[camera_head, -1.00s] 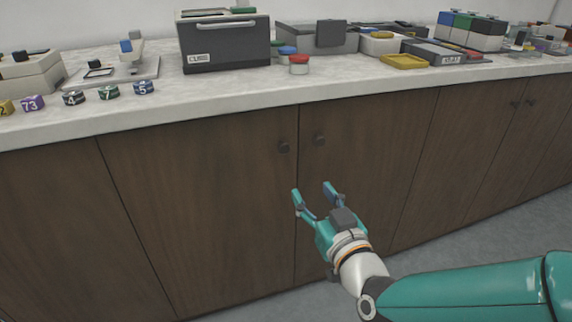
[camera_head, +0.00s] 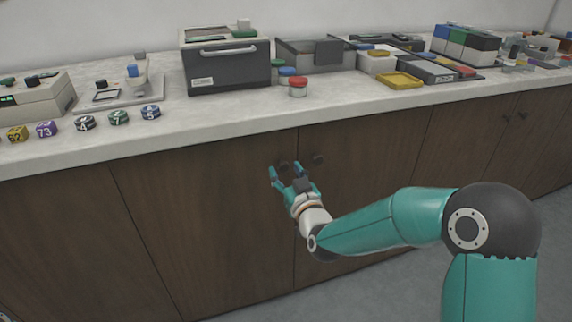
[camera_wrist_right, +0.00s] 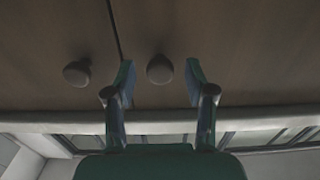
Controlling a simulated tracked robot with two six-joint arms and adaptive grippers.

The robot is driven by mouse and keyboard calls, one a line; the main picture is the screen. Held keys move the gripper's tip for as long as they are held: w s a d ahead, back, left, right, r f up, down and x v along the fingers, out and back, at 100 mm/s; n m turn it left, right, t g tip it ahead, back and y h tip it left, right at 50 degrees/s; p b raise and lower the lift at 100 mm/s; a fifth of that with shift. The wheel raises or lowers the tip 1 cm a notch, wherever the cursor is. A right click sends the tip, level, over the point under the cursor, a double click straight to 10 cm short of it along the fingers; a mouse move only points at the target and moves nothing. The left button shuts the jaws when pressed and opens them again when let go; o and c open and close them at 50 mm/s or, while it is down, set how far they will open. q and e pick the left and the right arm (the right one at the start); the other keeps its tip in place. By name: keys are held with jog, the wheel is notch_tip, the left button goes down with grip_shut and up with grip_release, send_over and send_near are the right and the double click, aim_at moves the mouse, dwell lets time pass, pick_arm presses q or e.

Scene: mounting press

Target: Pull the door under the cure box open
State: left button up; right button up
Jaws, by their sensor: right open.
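The cure box (camera_head: 228,65), dark-fronted with a light handle, stands on the counter. The brown wooden door (camera_head: 205,215) under it is shut, flush with its neighbour. Its dark round knob (camera_head: 282,164) is near the door's upper right corner. My right gripper (camera_head: 285,172) is open, with its fingertips at this knob. In the right wrist view the door's knob (camera_wrist_right: 159,69) shows between and slightly beyond the two spread fingertips (camera_wrist_right: 160,82). No grip on it shows. My left gripper is not in view.
The neighbouring door's knob (camera_head: 317,158) is close to the right of my gripper. The counter edge (camera_head: 220,137) runs above the doors. Red-topped jar (camera_head: 298,87) and several numbered pucks stand on the counter. Floor in front is clear.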

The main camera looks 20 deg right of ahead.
jog(key=shift+w, duration=0.5)
grip_shut()
jog(key=shift+d, duration=0.1)
